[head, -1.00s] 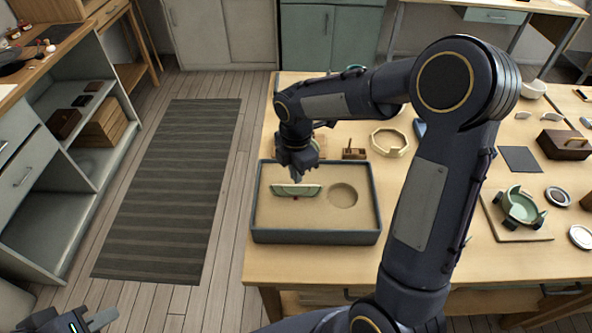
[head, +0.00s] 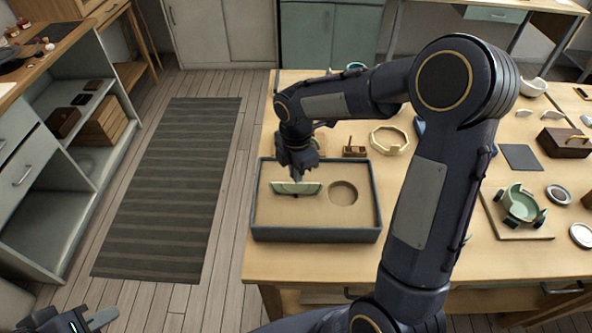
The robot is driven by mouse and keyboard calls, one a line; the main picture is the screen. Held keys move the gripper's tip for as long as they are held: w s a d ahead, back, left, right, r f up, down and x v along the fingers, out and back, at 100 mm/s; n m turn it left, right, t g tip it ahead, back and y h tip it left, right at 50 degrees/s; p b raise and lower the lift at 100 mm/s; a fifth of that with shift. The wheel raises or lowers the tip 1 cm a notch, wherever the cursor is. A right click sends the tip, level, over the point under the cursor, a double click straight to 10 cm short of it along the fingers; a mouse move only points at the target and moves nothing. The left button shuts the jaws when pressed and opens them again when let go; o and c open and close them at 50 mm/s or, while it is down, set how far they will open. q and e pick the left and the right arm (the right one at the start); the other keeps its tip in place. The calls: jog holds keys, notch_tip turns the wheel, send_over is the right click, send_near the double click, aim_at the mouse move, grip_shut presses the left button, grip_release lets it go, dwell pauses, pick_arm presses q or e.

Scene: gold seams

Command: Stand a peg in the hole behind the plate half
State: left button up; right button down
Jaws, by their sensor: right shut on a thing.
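The green plate half (head: 284,188) stands in the sand of a grey-rimmed tray (head: 316,235), left of a round hollow (head: 343,193). My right gripper (head: 297,176) points down just behind and above the plate half's upper edge. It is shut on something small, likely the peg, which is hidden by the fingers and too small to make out. The hole behind the plate half is also hidden. A small wooden block (head: 354,151) stands behind the tray. My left gripper (head: 92,322) is cut off at the bottom left corner, over the floor, with one finger showing.
An octagonal cream ring (head: 390,141) lies behind the tray to the right. A green clamped bowl (head: 521,203) sits on a board, with a dark flat square (head: 520,157) and a brown box (head: 565,143) behind it. My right arm crosses the table's middle.

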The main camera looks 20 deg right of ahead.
jog(key=c, duration=1.5)
grip_release()
jog(key=shift+f, duration=0.1)
jog(key=shift+o, duration=0.3)
jog(key=o, duration=0.4)
jog(key=shift+c, duration=0.2)
jog(key=shift+r+p, duration=2.5)
jog(key=shift+r, duration=0.6)
